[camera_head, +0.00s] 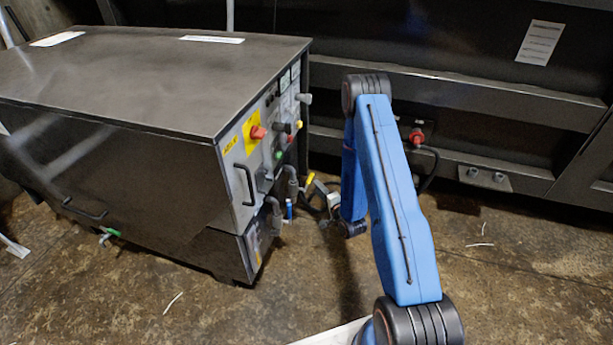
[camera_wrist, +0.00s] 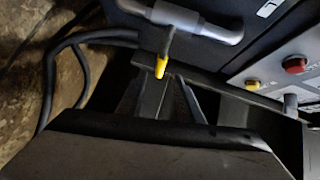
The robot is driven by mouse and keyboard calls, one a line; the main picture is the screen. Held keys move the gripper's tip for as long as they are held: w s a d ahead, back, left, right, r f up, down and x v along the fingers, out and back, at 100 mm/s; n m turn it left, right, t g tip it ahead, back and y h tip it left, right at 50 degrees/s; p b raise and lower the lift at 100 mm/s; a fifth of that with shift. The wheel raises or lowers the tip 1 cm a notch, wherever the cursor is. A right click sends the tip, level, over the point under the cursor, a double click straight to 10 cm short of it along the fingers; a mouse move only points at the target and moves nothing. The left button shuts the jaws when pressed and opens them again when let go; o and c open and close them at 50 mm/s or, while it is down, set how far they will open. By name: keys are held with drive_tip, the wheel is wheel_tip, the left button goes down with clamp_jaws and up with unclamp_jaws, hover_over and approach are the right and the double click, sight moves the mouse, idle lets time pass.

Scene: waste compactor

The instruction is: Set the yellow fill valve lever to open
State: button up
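The yellow fill valve lever (camera_wrist: 162,65) shows in the wrist view as a short yellow-tipped handle hanging from a grey pipe fitting (camera_wrist: 184,19). In the head view the yellow lever (camera_head: 309,179) sits low beside the cabinet's panel side, near the grey pipes. My gripper (camera_wrist: 168,88) fills the bottom of the wrist view as a dark body with narrow dark finger shapes pointing at the lever. The lever tip appears just beyond the fingers; contact cannot be told. The finger gap is too dark to judge. In the head view my blue arm reaches down beside the lever.
The dark cabinet (camera_head: 130,85) carries a panel with a red knob (camera_head: 257,132) on a yellow plate. A red button (camera_wrist: 295,65) and a yellow button (camera_wrist: 252,85) are right of the lever. Black hoses (camera_wrist: 50,75) run at left.

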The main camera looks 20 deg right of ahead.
drive_tip(key=w+a+f, duration=0.1)
drive_tip(key=w+a, duration=0.1)
drive_tip(key=w, duration=1)
drive_tip(key=shift+w+f, duration=0.35)
drive_tip(key=shift+f, duration=0.05)
clamp_jaws()
